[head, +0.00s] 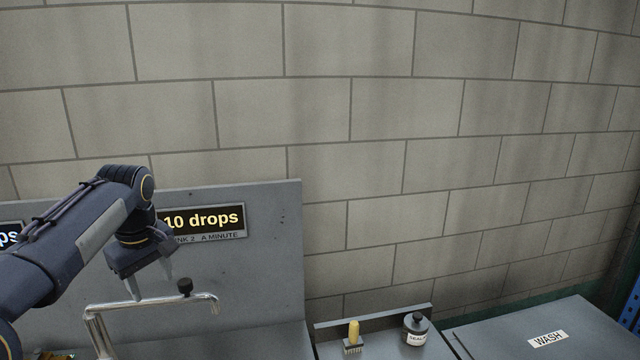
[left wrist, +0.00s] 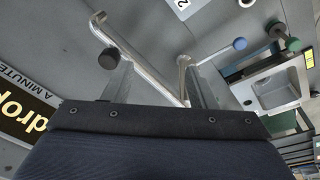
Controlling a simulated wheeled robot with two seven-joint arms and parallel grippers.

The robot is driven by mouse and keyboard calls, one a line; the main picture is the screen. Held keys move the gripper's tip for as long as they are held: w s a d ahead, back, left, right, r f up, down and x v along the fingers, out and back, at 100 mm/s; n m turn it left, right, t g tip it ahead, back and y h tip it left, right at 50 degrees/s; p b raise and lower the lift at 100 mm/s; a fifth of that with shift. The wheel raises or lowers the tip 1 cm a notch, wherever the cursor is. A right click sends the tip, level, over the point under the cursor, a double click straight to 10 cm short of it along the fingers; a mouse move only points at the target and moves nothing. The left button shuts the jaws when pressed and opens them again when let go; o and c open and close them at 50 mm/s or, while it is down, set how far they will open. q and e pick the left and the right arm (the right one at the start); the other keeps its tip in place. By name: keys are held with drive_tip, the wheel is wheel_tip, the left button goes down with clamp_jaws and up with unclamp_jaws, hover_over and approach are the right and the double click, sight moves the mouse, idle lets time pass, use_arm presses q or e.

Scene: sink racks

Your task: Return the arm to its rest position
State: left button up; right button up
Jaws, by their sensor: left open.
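My left arm comes in from the left in the head view. My left gripper (head: 152,284) hangs fingers down in front of the grey backsplash, just above and behind the chrome faucet (head: 130,302). Its fingers are apart and nothing shows between them that it holds. In the left wrist view the open fingers (left wrist: 165,85) stand on either side of the faucet pipe (left wrist: 145,65); I cannot tell whether they touch it. A dark round knob (head: 185,287) sits by the spout and also shows in the left wrist view (left wrist: 109,58). My right gripper is in neither view.
A sign reading "10 drops" (head: 203,219) is on the backsplash (head: 270,270). A yellow-handled brush (head: 353,338) and a dark bottle (head: 416,329) stand on a ledge to the right. A grey surface labelled WASH (head: 510,325) lies farther right.

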use_arm(q)
drive_tip(key=s+d+f+m+t+h+b, duration=0.1)
drive_tip(key=s+d+f+m, duration=0.2)
drive_tip(key=s, duration=0.7)
drive_tip(key=s+d+f+m+t+h, duration=0.1)
drive_tip(key=s+d+f+m+h, duration=0.1)
drive_tip(key=s+d+f, duration=0.3)
drive_tip(key=s+d+f+m+t+h+b, duration=0.1)
drive_tip(key=s+d+f+m, duration=0.3)
drive_tip(key=s, duration=1)
wheel_tip(320, 180, down, 3)
drive_tip(key=shift+s+d+r+m+t+h+b, duration=0.15)
drive_tip(key=shift+s+m+t+h+b, duration=0.15)
drive_tip(key=shift+m+t+h, duration=0.15)
